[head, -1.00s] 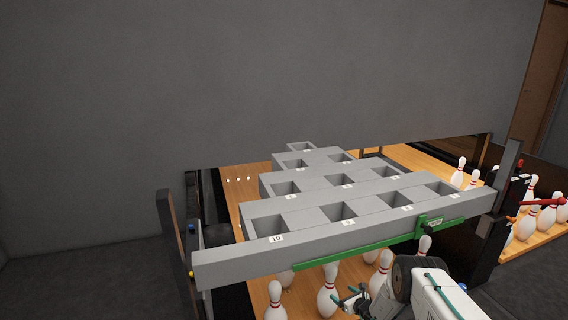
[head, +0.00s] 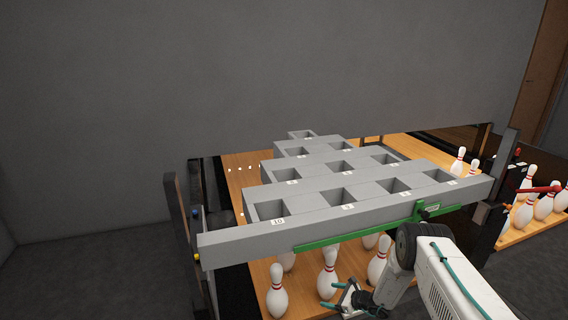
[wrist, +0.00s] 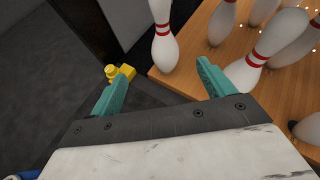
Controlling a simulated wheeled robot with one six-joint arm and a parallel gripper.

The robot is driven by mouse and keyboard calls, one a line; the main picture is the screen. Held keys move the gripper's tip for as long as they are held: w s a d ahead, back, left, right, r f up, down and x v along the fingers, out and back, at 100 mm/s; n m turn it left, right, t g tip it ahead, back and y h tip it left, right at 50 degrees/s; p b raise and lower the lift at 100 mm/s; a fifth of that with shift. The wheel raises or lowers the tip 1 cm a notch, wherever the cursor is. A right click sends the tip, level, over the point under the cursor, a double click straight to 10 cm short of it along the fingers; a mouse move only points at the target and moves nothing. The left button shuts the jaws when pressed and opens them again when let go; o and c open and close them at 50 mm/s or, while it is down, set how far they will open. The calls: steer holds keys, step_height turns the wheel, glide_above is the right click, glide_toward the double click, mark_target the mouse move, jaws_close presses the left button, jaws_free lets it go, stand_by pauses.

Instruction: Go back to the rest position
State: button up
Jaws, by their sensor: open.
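My gripper (head: 362,299) is in the lower right of the head view, in front of the grey pin rack and low among the pins. In the wrist view my gripper (wrist: 158,80) shows two teal fingers spread wide, with nothing between them. A white pin with red stripes (wrist: 164,38) stands just beyond the gap between the fingers. Another pin (wrist: 250,62) stands beside the right finger, close to it; I cannot tell whether they touch.
The grey pin rack (head: 225,247) with several square holes spans the lane, with a green bar (head: 345,238) along its front. Several pins (head: 277,292) stand beneath it on the wooden lane. More pins (head: 545,205) stand at the right. A yellow fitting (wrist: 122,74) lies beyond the left finger.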

steer(key=s+a+r+n+g, duration=0.1)
steer(key=s+r+n+g, duration=0.35)
steer(key=r, duration=0.85)
steer(key=s+a+r+n+g+h, duration=0.15)
steer(key=s+r+n, duration=0.5)
steer(key=r, duration=0.65)
steer(key=s+r+n+g+y, duration=0.1)
steer(key=s+r+n+g, duration=0.4)
steer(key=r, duration=0.8)
steer(key=s+d+r+n+t+h, duration=0.1)
steer(key=s+d+r+n+h, duration=0.1)
steer(key=s+r, duration=0.6)
steer(key=s+d+r+n+t+h, duration=0.2)
steer(key=s+d+r+n+h, duration=0.1)
steer(key=s+r, duration=0.6)
steer(key=s+d+r+n+t+h, duration=0.2)
steer(key=s+r, duration=0.6)
steer(key=s, duration=0.7)
steer(key=shift+s+d+r+n+h, duration=0.35)
steer(key=shift+d+n+h, duration=0.15)
steer(key=shift+d+h, duration=0.8)
